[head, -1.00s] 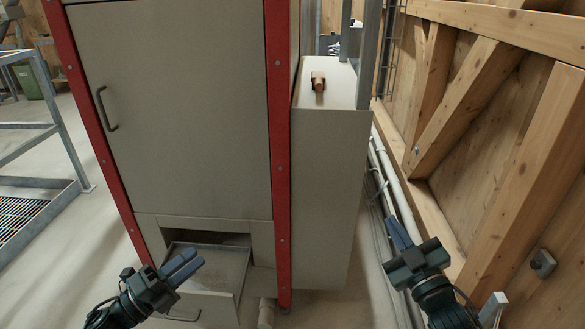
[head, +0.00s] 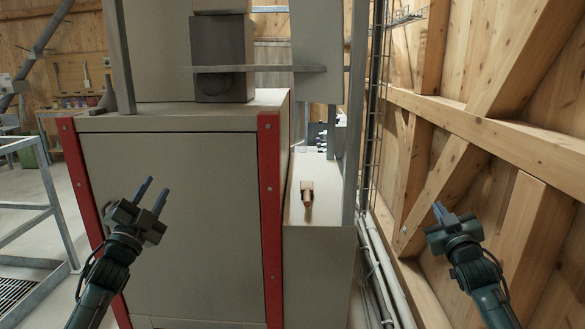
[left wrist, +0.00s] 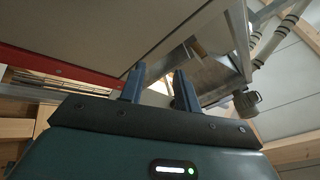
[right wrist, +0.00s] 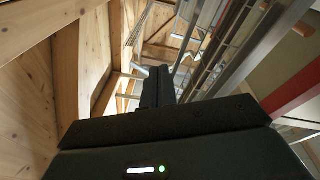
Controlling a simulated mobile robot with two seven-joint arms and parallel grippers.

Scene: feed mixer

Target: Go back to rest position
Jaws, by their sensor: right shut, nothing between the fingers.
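My left gripper (head: 150,200) is raised in front of the cabinet's grey door, with its two blue fingers apart and nothing between them. Its fingers also show apart in the left wrist view (left wrist: 158,88). My right gripper (head: 441,212) is raised at the right, in front of the timber wall. Its fingers are together and empty, and they also show close together in the right wrist view (right wrist: 158,88).
The grey cabinet (head: 180,220) with red corner posts fills the middle left. A copper-coloured part (head: 307,193) lies on the side box's top (head: 325,170). Timber bracing (head: 520,130) borders the right, and a metal railing (head: 55,210) stands at the left.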

